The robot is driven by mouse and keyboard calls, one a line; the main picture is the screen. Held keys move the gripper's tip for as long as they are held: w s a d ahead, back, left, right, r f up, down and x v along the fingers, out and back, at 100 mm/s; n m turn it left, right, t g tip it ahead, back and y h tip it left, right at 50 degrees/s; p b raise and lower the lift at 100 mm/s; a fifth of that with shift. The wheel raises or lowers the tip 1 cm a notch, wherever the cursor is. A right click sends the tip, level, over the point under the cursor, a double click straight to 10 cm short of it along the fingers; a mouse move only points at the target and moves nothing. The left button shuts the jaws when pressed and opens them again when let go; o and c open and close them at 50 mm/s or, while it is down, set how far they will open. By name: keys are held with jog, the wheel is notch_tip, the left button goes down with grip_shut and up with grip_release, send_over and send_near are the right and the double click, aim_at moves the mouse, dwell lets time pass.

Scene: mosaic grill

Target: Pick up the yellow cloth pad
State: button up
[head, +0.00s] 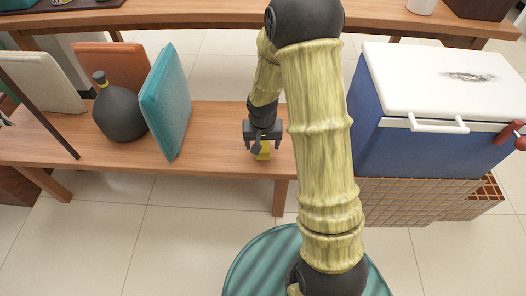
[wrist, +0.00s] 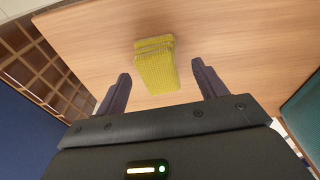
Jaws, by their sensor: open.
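The yellow cloth pad (wrist: 156,68) lies on the wooden bench (wrist: 230,35) in the wrist view. It looks like a small ribbed, folded block. My gripper (wrist: 160,88) is open, with one dark finger to each side of the pad's near end in the picture. The fingers do not visibly touch it, and how far above it they are I cannot tell. In the head view my gripper (head: 258,152) points down over the right end of the bench, and a bit of the yellow pad (head: 264,152) shows at the fingers, the rest being hidden.
A teal cushion (head: 166,100), a dark round bottle (head: 120,112) and an orange cushion (head: 112,66) stand on the bench to the left. A blue cooler with a white lid (head: 440,85) stands to the right on a tiled base (head: 395,200). Bare bench lies between cushion and gripper.

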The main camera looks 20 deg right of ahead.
aim_at(263, 145)
notch_tip(263, 145, down, 2)
jog(key=shift+w, duration=0.1)
jog(key=shift+r, duration=0.1)
dwell(0.3)
jog(key=c, duration=1.1)
jog(key=shift+o, duration=0.2)
notch_tip(263, 145, up, 10)
jog(key=p, duration=0.4)
jog(key=shift+p, duration=0.4)
